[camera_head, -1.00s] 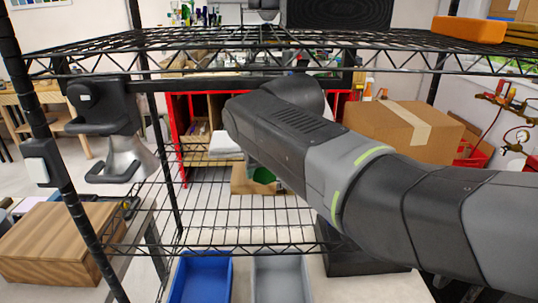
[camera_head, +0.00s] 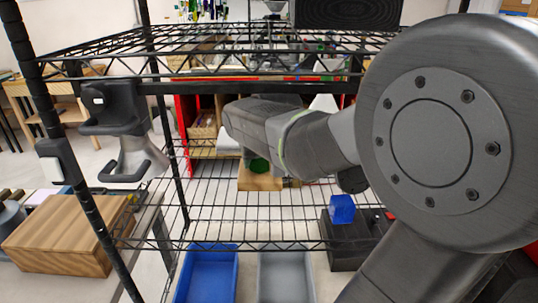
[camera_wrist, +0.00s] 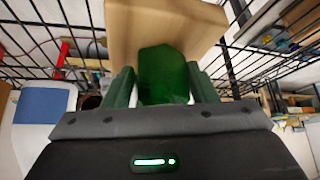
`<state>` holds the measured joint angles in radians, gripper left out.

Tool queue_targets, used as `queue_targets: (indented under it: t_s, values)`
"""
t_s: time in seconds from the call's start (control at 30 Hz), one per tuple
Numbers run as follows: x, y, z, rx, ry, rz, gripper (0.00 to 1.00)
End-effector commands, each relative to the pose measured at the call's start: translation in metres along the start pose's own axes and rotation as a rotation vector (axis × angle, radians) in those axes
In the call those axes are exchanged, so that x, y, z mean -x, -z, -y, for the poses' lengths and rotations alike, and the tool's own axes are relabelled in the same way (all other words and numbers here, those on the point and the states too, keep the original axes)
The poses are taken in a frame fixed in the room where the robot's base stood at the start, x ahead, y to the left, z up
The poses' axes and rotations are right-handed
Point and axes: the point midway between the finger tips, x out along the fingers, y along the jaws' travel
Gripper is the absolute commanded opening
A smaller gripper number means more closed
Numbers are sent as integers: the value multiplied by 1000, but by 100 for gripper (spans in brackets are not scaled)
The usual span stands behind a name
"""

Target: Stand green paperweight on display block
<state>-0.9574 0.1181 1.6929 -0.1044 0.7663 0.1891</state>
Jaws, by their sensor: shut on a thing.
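The green paperweight (camera_wrist: 163,75) is between the two fingers of my gripper (camera_wrist: 162,86) in the wrist view, and the gripper is shut on it. The pale wooden display block (camera_wrist: 122,30) is right beyond the paperweight in that view. In the head view, the green paperweight (camera_head: 258,165) shows at the top front of the wooden block (camera_head: 260,183), on the wire shelf. I cannot tell whether the paperweight touches the block. My arm hides the gripper in the head view.
A blue cube (camera_head: 342,209) sits on a dark block (camera_head: 350,240) at right. A blue tray (camera_head: 208,280) and a grey tray (camera_head: 285,280) are in front, below the wire shelf (camera_head: 215,215). The upper wire shelf (camera_head: 215,48) hangs above my arm.

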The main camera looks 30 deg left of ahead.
Motion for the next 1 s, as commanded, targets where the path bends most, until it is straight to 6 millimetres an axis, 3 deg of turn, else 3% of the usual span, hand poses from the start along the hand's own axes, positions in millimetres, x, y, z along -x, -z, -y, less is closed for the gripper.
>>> queue_targets:
  t_s: [0.3,0.33,0.4,0.43,0.77,1.0]
  values:
    - [-4,-2,0,0,0,-2,21]
    - [-3,-2,0,0,0,-1,58]
    - [-3,-2,0,0,0,0,72]
    - [-3,-2,0,0,0,-1,74]
    - [1,0,0,0,0,-1,74]
    - [34,1,0,1,1,-7,74]
